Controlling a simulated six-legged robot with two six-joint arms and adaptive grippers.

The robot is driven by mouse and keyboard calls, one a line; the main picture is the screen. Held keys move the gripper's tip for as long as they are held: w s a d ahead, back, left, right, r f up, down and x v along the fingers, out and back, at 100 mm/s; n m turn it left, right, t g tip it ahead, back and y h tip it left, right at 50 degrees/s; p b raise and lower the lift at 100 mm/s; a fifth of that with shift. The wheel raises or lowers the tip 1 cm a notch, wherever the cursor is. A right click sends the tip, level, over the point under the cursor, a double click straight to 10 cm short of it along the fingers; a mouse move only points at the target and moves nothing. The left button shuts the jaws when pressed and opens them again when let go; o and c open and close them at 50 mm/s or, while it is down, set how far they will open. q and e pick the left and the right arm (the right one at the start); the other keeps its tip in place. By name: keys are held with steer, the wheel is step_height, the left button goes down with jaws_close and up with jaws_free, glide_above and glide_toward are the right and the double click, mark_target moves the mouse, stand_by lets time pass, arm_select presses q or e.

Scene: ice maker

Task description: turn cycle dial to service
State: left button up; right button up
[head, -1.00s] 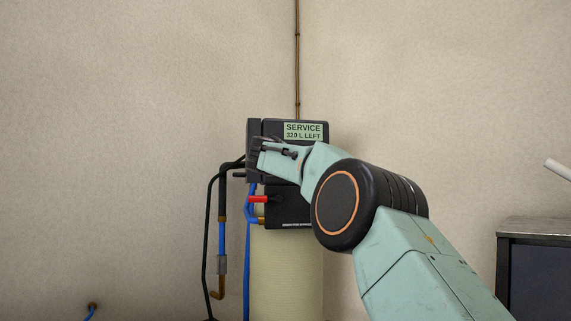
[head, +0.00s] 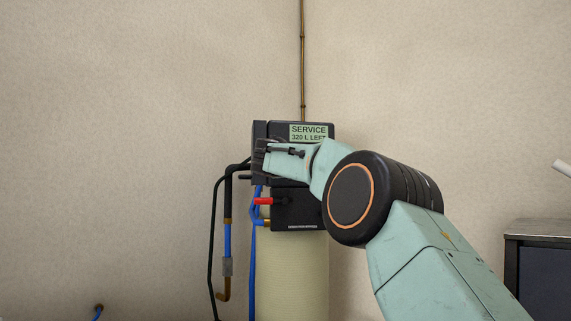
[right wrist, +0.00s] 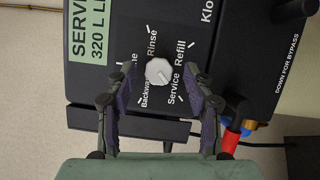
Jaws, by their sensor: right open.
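The cycle dial (right wrist: 158,72) is a small pale knob on the black control head, ringed by printed words such as Rinse, Refill, Service and Backwash. In the right wrist view it lies between the fingertips of my right gripper (right wrist: 158,82), which is open with one purple-padded finger on each side, apart from the knob. The display (head: 309,132) reads SERVICE 320 L LEFT; part of it also shows in the right wrist view (right wrist: 90,32). In the head view my right gripper (head: 262,156) is at the front of the control head (head: 285,129) and hides the dial.
A red-handled valve (head: 264,201) sits below the control head, beside blue and black hoses (head: 227,240). The pale tank (head: 292,270) stands underneath. A dark cabinet (head: 540,265) is at the right. The wall to the left is clear.

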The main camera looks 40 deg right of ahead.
steer(key=v, duration=1.1)
steer(key=shift+s+f, duration=0.1)
steer(key=shift+f, duration=0.05)
stand_by(0.6)
